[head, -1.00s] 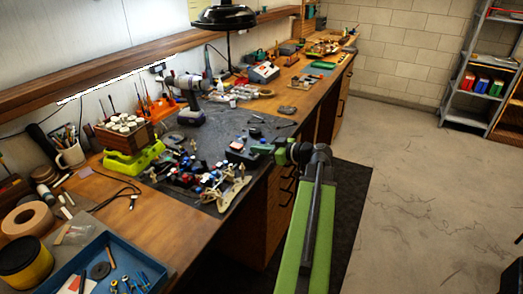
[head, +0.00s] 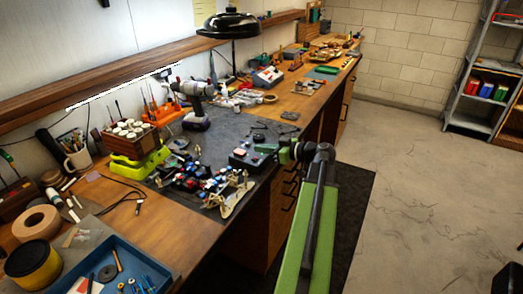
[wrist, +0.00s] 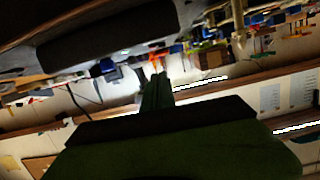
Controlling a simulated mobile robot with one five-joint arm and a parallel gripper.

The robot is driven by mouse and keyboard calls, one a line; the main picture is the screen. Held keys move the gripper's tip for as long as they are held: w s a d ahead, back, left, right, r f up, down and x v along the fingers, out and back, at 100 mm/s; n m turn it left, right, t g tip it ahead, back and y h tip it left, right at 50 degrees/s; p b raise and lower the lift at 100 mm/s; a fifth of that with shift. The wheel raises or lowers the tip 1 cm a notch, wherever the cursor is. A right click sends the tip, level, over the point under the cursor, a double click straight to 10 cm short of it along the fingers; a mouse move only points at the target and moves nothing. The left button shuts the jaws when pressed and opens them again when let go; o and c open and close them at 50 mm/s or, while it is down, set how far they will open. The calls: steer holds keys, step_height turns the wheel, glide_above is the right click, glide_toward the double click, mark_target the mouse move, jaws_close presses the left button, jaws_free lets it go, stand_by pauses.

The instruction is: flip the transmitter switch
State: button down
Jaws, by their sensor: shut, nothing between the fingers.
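A dark box with small red and blue parts on top, which looks like the transmitter (head: 252,157), lies on the grey mat near the bench's front edge in the head view. Its switch is too small to make out. My gripper (head: 284,150) is just right of the box at the bench edge, pointing left toward it. I cannot tell whether they touch. In the wrist view my gripper's narrow green fingers (wrist: 158,90) are together with nothing between them. That view is upside down and dark, and I cannot pick out the transmitter in it.
Several small coloured parts (head: 205,178) crowd the grey mat (head: 225,135) left of the box. A drill (head: 195,105), a lime-green stand (head: 138,165) and a blue tray (head: 120,262) are also on the bench. A black lamp (head: 229,24) hangs above.

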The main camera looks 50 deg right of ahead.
steer(key=p+v, duration=0.1)
steer(key=v, duration=0.9)
steer(key=shift+s+d+r, duration=0.15)
steer(key=shift+d+r, duration=0.15)
